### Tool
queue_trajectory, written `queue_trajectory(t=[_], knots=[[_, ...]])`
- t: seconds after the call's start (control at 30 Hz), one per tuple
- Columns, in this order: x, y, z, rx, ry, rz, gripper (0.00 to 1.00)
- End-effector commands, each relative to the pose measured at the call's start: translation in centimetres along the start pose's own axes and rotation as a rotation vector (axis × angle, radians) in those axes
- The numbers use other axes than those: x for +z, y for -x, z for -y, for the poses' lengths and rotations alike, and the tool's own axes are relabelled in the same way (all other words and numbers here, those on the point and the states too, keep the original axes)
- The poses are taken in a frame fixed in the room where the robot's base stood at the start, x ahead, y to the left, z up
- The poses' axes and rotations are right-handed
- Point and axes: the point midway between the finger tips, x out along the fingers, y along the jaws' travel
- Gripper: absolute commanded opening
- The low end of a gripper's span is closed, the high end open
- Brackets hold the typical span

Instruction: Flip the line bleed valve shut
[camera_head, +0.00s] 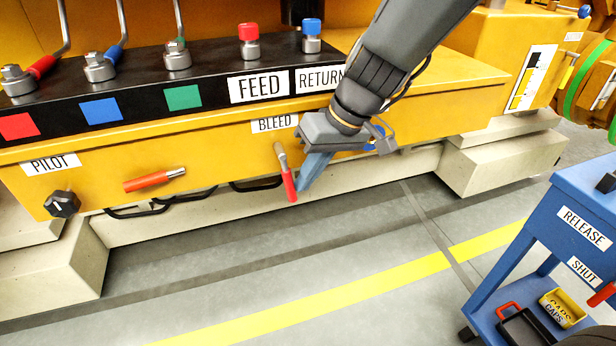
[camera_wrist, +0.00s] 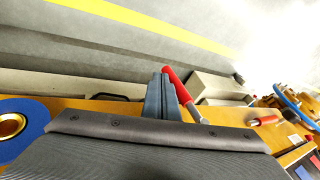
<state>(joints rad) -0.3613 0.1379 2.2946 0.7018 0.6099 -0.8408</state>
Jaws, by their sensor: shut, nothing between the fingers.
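The bleed valve's lever (camera_head: 290,185) has a red grip and a metal shank. It hangs down, slightly tilted, below the BLEED label (camera_head: 275,124) on the yellow front. My gripper (camera_head: 312,175) is shut and empty, its blue-grey fingers pointing down just to the right of the red grip. In the wrist view the closed fingers (camera_wrist: 160,98) stand beside the red lever (camera_wrist: 178,86), very close to it. I cannot tell whether they touch. The valve's pivot is partly seen in the head view.
Another red-handled lever (camera_head: 155,181) lies nearly level at the left, beside a black PILOT knob (camera_head: 62,204). FEED and RETURN fittings stand on the black top. A blue cart (camera_head: 560,240) with a RELEASE label and a yellow bin (camera_head: 562,308) stands at the right. The floor between is clear.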

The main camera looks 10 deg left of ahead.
Motion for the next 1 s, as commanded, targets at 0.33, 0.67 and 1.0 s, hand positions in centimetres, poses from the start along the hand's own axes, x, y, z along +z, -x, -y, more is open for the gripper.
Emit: queue_trajectory(t=[0.33,0.67,1.0], knots=[[0.0,0.0,0.0,0.0,0.0,0.0,0.0],[-0.1,2.2,0.0,0.001,0.0,-0.004,0.0],[-0.1,7.1,0.0,0.001,0.0,-0.003,0.0]])
